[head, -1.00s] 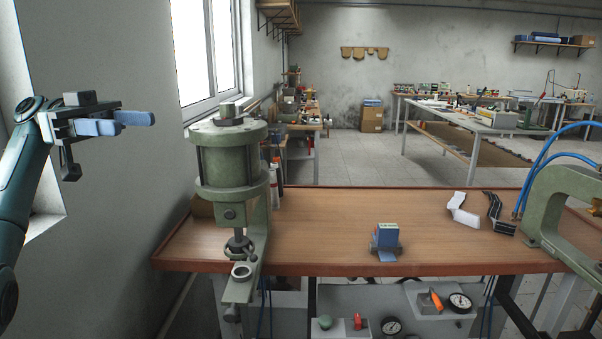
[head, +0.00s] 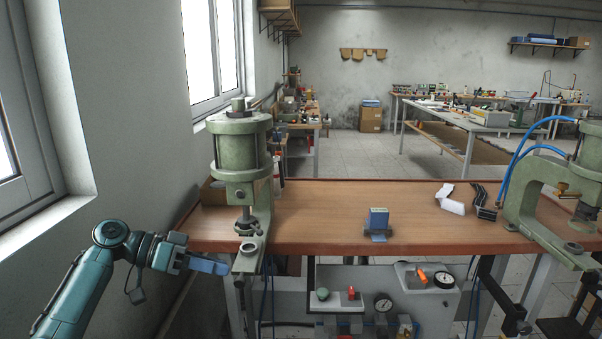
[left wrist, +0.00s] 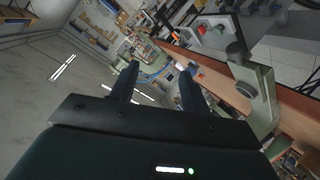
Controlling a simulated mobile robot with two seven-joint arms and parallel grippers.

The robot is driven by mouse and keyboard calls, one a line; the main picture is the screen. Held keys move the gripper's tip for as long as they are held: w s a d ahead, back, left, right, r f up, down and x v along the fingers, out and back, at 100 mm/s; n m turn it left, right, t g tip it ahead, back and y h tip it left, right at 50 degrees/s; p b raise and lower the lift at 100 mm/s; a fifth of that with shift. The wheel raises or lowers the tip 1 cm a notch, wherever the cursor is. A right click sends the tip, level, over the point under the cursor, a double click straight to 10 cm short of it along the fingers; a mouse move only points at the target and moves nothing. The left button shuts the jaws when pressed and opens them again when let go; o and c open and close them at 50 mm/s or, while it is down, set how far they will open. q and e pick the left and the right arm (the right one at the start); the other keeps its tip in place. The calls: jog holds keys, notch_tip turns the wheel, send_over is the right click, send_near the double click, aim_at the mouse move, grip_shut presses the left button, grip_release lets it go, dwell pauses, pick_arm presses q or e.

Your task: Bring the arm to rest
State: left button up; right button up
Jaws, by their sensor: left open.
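My left gripper (head: 208,265) is at the lower left in the head view, beside the left front corner of the workbench. Its blue fingers point right, toward the base of the green left press (head: 240,150). In the left wrist view its two dark fingers (left wrist: 158,88) stand apart with nothing between them. The green press base (left wrist: 262,95) shows to the right of the fingers there. In the head view I cannot tell whether the fingertips touch the press base. My right gripper is not in view.
The wooden workbench (head: 330,225) carries a small blue block-like device (head: 377,222) and a second green press (head: 545,200) with blue hoses at right. White and black pieces (head: 452,203) lie near it. Gauges and valves (head: 383,303) sit below the front edge. A wall and windows are left.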

pick_arm(q)
jog(key=s+d+f+n+t+y, duration=0.15)
jog(key=s+f, duration=0.25)
jog(key=f, duration=0.5)
jog(key=s+f+n+t+y, duration=0.1)
jog(key=s+f+n+y, duration=0.2)
jog(key=f, duration=0.6)
jog(key=s+d+f+n+t+y, duration=0.1)
jog(key=s+f+t+y, duration=0.1)
jog(key=s+f, duration=0.5)
jog(key=s+f+n+t+y, duration=0.1)
jog(key=s+t+y, duration=0.2)
jog(key=s, duration=1.1)
jog(key=shift+f+t+y, duration=0.3)
jog(key=shift+t+y, duration=0.05)
jog(key=shift+t, duration=0.2)
jog(key=shift+s+d+n, duration=0.1)
jog(key=shift+n, duration=0.15)
jog(key=shift+p, duration=0.3)
